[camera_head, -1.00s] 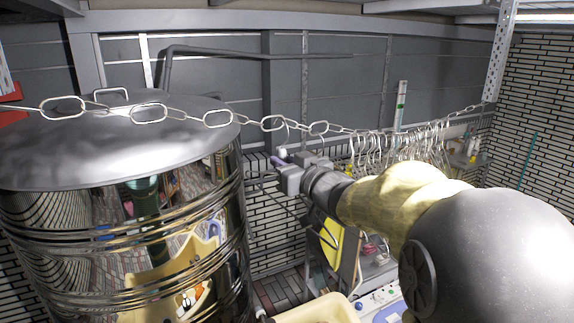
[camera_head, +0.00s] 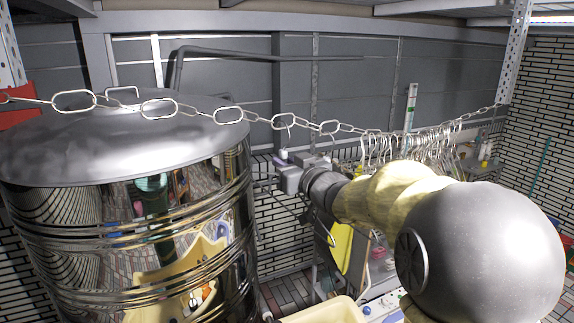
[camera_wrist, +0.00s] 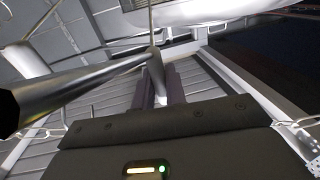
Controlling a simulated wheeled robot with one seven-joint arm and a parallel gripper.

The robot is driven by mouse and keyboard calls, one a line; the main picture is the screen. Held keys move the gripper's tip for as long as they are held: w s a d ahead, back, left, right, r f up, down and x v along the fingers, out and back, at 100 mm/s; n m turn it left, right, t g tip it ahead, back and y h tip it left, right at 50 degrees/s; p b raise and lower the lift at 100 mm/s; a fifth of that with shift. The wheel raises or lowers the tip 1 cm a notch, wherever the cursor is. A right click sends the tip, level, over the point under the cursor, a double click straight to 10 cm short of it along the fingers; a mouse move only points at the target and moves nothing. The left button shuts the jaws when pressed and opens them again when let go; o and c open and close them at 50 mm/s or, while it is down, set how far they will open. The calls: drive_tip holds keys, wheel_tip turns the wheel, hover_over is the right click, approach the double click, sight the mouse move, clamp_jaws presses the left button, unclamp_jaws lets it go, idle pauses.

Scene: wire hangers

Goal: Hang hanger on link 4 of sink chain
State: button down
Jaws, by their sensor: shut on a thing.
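The sink chain (camera_head: 228,115) runs from the left edge across the picture to the right wall, with large oval links at left and centre. My gripper (camera_head: 283,157) is just below the chain in the head view, shut on the neck of a hanger. In the wrist view the hanger (camera_wrist: 60,91) shows as a pale bar and a thin upright wire between the fingers (camera_wrist: 156,82). Its hook (camera_head: 289,130) overlaps a link (camera_head: 283,121) in the head view. I cannot tell whether it passes through that link. The hanger's lower part is partly hidden.
Several wire hangers (camera_head: 385,147) hang bunched on the chain to the right of my gripper. A large shiny metal drum (camera_head: 90,230) with a domed lid (camera_head: 110,140) stands close on the left, beneath the chain. A cream tub (camera_head: 330,310) is below.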

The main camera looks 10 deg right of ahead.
drive_tip(key=shift+w+a+f, duration=0.1)
drive_tip(key=shift+w+a, duration=0.05)
drive_tip(key=shift+w, duration=0.2)
drive_tip(key=shift+f+b, duration=0.3)
drive_tip(key=shift+f, duration=0.05)
drive_tip(key=c, duration=1.4)
unclamp_jaws()
drive_tip(key=shift+o, duration=0.2)
drive_tip(key=shift+s, duration=0.1)
drive_tip(key=b+v, duration=0.5)
drive_tip(key=v, duration=1.2)
drive_tip(key=shift+s, duration=0.15)
